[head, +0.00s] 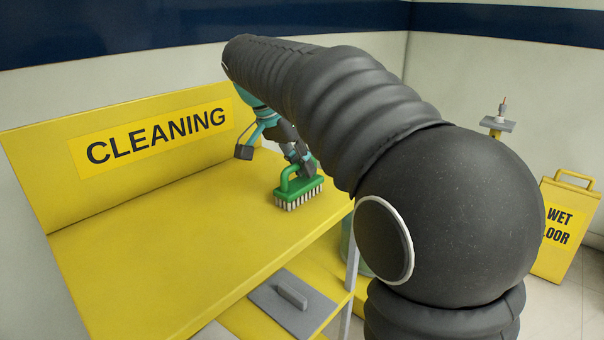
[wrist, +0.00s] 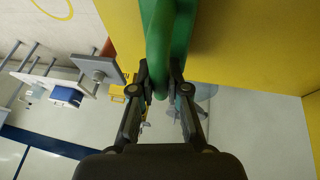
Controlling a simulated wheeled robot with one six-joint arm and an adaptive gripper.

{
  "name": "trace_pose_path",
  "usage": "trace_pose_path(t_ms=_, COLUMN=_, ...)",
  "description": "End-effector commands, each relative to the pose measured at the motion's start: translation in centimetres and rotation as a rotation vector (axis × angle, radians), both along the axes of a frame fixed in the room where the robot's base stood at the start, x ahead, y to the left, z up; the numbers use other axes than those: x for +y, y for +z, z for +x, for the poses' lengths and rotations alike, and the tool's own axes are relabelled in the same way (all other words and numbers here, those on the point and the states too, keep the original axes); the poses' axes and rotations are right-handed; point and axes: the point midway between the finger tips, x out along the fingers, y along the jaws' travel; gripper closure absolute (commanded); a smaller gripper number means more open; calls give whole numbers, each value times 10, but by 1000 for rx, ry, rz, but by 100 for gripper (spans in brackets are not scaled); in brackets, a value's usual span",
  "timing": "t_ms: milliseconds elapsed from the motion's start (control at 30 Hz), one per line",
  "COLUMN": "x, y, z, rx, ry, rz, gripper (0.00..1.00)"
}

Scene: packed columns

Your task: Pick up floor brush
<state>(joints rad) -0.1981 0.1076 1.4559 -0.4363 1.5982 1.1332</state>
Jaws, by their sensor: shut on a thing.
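The floor brush (head: 300,190) is green with a looped handle and pale bristles facing down. It is at the right part of the yellow shelf top (head: 150,260), near its front edge. I cannot tell whether the bristles touch the surface. My gripper (head: 303,163) is shut on the handle from above. In the wrist view the green handle of the brush (wrist: 181,40) runs between the two dark fingers of my gripper (wrist: 160,88). My arm covers part of the shelf's right end in the head view.
A CLEANING sign (head: 155,137) is on the yellow back panel. A grey flat piece with a handle (head: 292,302) lies lower, below the front edge. A yellow wet-floor sign (head: 566,225) stands at the right. The shelf top left of the brush is clear.

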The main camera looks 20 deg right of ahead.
Motion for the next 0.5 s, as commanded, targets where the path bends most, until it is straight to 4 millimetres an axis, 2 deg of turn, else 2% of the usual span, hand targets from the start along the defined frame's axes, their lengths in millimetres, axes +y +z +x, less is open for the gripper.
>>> trace_pose_path(t_ms=167, x=0, y=10, z=0, rx=0, ry=0, rz=0, gripper=100)
trace_pose_path(t_ms=367, x=0, y=39, z=1, rx=-3, ry=-1, rz=0, gripper=100)
trace_pose_path(t_ms=500, x=-11, y=54, z=-21, rx=-4, ry=-3, rz=1, gripper=100)
